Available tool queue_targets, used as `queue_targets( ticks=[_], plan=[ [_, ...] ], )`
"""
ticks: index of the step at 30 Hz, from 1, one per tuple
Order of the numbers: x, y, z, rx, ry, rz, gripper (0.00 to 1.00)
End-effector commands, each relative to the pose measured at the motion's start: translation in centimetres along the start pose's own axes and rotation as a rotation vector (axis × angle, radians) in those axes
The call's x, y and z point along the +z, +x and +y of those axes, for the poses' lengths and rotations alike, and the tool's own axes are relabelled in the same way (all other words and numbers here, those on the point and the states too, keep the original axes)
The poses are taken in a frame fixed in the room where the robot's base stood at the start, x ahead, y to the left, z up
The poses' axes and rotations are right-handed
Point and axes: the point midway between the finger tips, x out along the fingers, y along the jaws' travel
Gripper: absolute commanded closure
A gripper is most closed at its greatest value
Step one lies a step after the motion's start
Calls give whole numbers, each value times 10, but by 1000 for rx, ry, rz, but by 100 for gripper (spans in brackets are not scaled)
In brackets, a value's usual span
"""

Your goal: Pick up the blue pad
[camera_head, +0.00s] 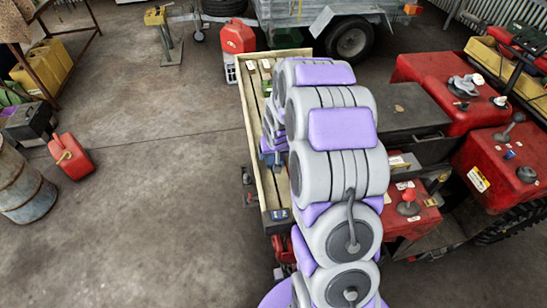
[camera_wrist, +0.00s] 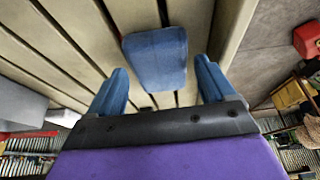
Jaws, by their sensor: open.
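The blue pad (camera_wrist: 155,60) is a rounded rectangular block and lies on a slatted wooden surface (camera_wrist: 60,40) in the wrist view. My gripper (camera_wrist: 160,82) is open, with one blue finger on each side of the picture. The pad shows between and just beyond the fingertips, with a gap to either side. I cannot tell how far above the slats the fingers are. In the head view my arm hides most of the slatted wooden bed (camera_head: 250,110), and I cannot make out the pad there.
A small dark blue item (camera_head: 279,214) sits at the bed's near end. Red machinery (camera_head: 440,85) stands close on the right. A red fuel can (camera_head: 238,37) stands at the bed's far end, and another red can (camera_head: 70,155) is on the floor. The floor to the left is mostly clear.

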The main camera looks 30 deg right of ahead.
Motion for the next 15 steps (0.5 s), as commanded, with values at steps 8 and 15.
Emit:
queue_targets(
  ticks=[8,15],
  plan=[
    [-2,13,-1,1,-1,-1,17],
    [-2,13,-1,1,-1,-1,31]
  ],
)
